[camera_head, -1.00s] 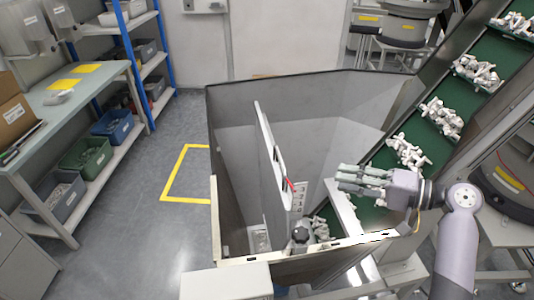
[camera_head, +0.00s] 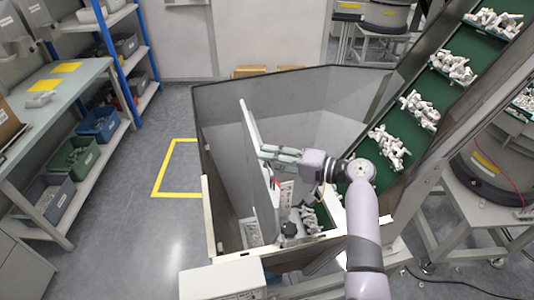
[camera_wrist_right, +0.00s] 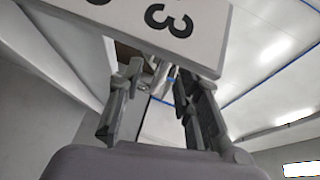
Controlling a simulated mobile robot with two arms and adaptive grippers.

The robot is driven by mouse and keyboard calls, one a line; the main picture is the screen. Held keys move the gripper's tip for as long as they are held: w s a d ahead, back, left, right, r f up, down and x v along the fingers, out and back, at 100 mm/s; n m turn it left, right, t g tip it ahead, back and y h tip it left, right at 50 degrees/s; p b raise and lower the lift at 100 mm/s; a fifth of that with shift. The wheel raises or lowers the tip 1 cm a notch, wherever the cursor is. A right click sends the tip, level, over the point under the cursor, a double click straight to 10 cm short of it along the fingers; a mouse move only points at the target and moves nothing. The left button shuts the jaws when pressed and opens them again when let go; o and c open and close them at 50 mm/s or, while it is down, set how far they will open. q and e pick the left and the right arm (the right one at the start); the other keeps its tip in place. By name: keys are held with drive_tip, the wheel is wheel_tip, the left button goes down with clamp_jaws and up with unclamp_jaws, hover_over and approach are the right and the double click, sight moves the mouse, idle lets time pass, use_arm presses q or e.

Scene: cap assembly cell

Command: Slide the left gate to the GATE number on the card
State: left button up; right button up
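A tall white panel (camera_head: 249,125), which looks like the gate, stands upright inside the grey hopper (camera_head: 215,110). A red pointer (camera_head: 277,183) shows at its right side, beside a small white plate with dark marks (camera_head: 287,194), too small to read. My right gripper (camera_head: 264,152) is at the panel's right edge; I cannot tell whether it touches. In the right wrist view the fingers (camera_wrist_right: 153,95) are apart, with a metallic part visible beyond the gap. A white plate with a black 3 (camera_wrist_right: 140,22) crosses above them. My left gripper is out of view.
White parts (camera_head: 310,218) lie in the hopper near a dark knob (camera_head: 289,229). A green conveyor (camera_head: 420,108) with piles of white parts climbs to the right. Shelves with bins (camera_head: 73,155) stand at the left. The floor (camera_head: 160,110) between is clear.

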drive_tip(key=shift+w+a+f, duration=0.1)
drive_tip(key=shift+w+a, duration=0.2)
drive_tip(key=shift+a, duration=0.35)
drive_tip(key=shift+c, duration=0.3)
clamp_jaws()
